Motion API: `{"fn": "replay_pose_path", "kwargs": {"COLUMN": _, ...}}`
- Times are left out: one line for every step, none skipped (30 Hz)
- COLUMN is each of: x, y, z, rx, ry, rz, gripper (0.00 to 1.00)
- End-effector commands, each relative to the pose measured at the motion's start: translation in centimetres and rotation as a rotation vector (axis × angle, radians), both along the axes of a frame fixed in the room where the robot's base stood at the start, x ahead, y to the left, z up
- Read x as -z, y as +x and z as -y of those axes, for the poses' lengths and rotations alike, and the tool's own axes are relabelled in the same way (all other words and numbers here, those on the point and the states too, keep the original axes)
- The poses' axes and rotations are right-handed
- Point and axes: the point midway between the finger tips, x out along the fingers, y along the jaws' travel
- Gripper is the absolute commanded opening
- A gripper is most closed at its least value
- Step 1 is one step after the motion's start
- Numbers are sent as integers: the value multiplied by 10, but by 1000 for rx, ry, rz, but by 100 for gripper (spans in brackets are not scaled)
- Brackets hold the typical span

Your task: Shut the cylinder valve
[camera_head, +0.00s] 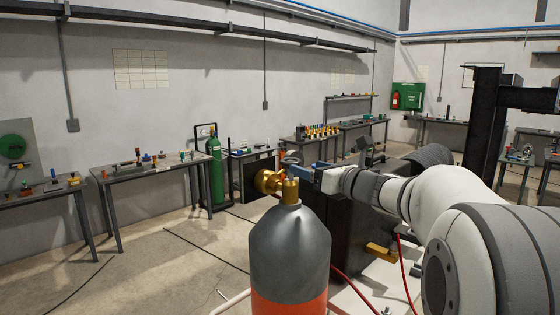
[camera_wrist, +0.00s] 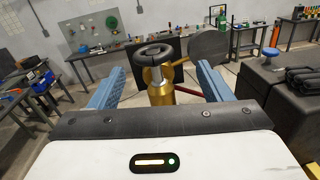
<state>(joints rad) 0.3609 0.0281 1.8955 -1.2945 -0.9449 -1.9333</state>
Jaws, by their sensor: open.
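The gas cylinder (camera_head: 289,245) stands upright in the foreground of the head view, with a dark grey shoulder and an orange-red body. Its brass valve (camera_head: 290,190) is on top, with a round brass part on its left. In the wrist view the brass valve (camera_wrist: 160,93) carries a black ring-shaped handwheel (camera_wrist: 151,54) on a silvery stem. My gripper (camera_wrist: 159,70) is open, its two blue jaws apart on the left and right of the valve and stem. Whether either jaw touches it cannot be told. In the head view my gripper (camera_head: 302,176) reaches in from the right.
A dark machine block (camera_head: 350,228) stands behind and right of the cylinder, with red hoses near it. A green cylinder (camera_head: 215,168) stands by the wall. Workbenches (camera_head: 150,171) with small parts line the wall. The floor left of the cylinder is mostly clear.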

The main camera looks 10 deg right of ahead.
Motion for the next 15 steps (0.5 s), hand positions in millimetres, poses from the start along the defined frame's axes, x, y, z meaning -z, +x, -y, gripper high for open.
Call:
{"fn": "replay_pose_path", "kwargs": {"x": 0, "y": 1, "z": -1, "rx": -26, "ry": -35, "rz": 18, "gripper": 72}}
{"fn": "replay_pose_path", "kwargs": {"x": 0, "y": 1, "z": -2, "rx": -39, "ry": -51, "rz": 27, "gripper": 72}}
{"fn": "replay_pose_path", "kwargs": {"x": 0, "y": 2, "z": -4, "rx": -50, "ry": -66, "rz": 34, "gripper": 72}}
{"fn": "replay_pose_path", "kwargs": {"x": 0, "y": 3, "z": -6, "rx": -56, "ry": -72, "rz": 38, "gripper": 72}}
{"fn": "replay_pose_path", "kwargs": {"x": 0, "y": 6, "z": -8, "rx": -59, "ry": -75, "rz": 39, "gripper": 72}}
{"fn": "replay_pose_path", "kwargs": {"x": -1, "y": 10, "z": -11, "rx": -61, "ry": -77, "rz": 40, "gripper": 72}}
{"fn": "replay_pose_path", "kwargs": {"x": -1, "y": 13, "z": -13, "rx": -62, "ry": -76, "rz": 41, "gripper": 72}}
{"fn": "replay_pose_path", "kwargs": {"x": -2, "y": 17, "z": -17, "rx": -63, "ry": -75, "rz": 41, "gripper": 72}}
{"fn": "replay_pose_path", "kwargs": {"x": -2, "y": 22, "z": -21, "rx": -62, "ry": -74, "rz": 39, "gripper": 72}}
{"fn": "replay_pose_path", "kwargs": {"x": -2, "y": 27, "z": -23, "rx": -62, "ry": -74, "rz": 38, "gripper": 72}}
{"fn": "replay_pose_path", "kwargs": {"x": -2, "y": 31, "z": -26, "rx": -62, "ry": -74, "rz": 39, "gripper": 72}}
{"fn": "replay_pose_path", "kwargs": {"x": -2, "y": 37, "z": -30, "rx": -62, "ry": -73, "rz": 39, "gripper": 72}}
{"fn": "replay_pose_path", "kwargs": {"x": -2, "y": 41, "z": -33, "rx": -61, "ry": -73, "rz": 37, "gripper": 72}}
{"fn": "replay_pose_path", "kwargs": {"x": -2, "y": 44, "z": -35, "rx": -61, "ry": -73, "rz": 38, "gripper": 72}}
{"fn": "replay_pose_path", "kwargs": {"x": -2, "y": 49, "z": -38, "rx": -61, "ry": -73, "rz": 40, "gripper": 72}}
